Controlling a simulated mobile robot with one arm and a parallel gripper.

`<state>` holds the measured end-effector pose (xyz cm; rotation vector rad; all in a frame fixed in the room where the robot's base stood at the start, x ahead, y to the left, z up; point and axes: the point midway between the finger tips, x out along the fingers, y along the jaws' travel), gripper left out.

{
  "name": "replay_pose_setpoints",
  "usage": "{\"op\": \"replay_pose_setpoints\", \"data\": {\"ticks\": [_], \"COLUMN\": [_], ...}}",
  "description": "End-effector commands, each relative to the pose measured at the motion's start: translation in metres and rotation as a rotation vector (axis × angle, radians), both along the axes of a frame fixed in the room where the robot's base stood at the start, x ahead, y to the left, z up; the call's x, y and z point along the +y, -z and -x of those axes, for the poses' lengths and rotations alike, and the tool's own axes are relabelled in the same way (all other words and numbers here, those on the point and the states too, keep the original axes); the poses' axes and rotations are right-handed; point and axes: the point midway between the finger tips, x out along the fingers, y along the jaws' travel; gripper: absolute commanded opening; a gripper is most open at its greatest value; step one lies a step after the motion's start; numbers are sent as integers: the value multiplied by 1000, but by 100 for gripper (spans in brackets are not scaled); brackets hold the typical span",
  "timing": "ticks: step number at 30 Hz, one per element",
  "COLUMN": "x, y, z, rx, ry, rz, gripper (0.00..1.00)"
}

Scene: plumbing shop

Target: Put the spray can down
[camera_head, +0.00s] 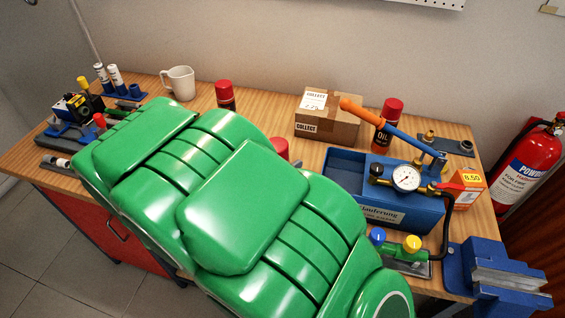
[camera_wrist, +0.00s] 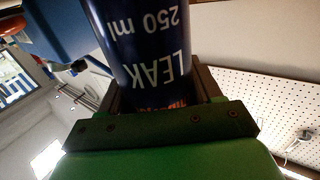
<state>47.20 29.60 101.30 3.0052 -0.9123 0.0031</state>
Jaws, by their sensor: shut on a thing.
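The spray can (camera_wrist: 148,45) is dark blue, with white lettering reading "LEAK 250 ml" that appears upside down in the wrist view. My gripper (camera_wrist: 160,90) is shut on it, with a dark finger on either side of the can. In the head view my green arm hides the gripper and most of what it holds. A red cap (camera_head: 279,148) shows just behind the arm; I cannot tell whether it belongs to the held can. The wooden workbench (camera_head: 452,130) lies below and behind my arm. The can's lower end and any contact with the bench are hidden.
A red-capped can (camera_head: 225,94), a mug (camera_head: 179,82) and a cardboard box (camera_head: 338,128) stand along the back. An oil can (camera_head: 387,125), a blue pump (camera_head: 400,210) with a gauge and a vise (camera_head: 497,275) crowd the right. Small tools (camera_head: 72,108) fill the left end.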

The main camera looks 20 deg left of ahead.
Motion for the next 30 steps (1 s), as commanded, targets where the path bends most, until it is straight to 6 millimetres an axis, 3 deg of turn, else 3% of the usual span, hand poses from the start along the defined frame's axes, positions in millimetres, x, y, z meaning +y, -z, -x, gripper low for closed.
{"op": "replay_pose_setpoints", "data": {"ticks": [4,17,18,23,30], "x": [0,0,0,0,0], "y": [11,16,16,16,16], "z": [0,0,0,0,0], "rx": [1,1,1,1,1], "ry": [-1,0,0,0,0], "rz": [-2,-2,-3,-3,-3], "gripper": [23,23,67,89,89]}}
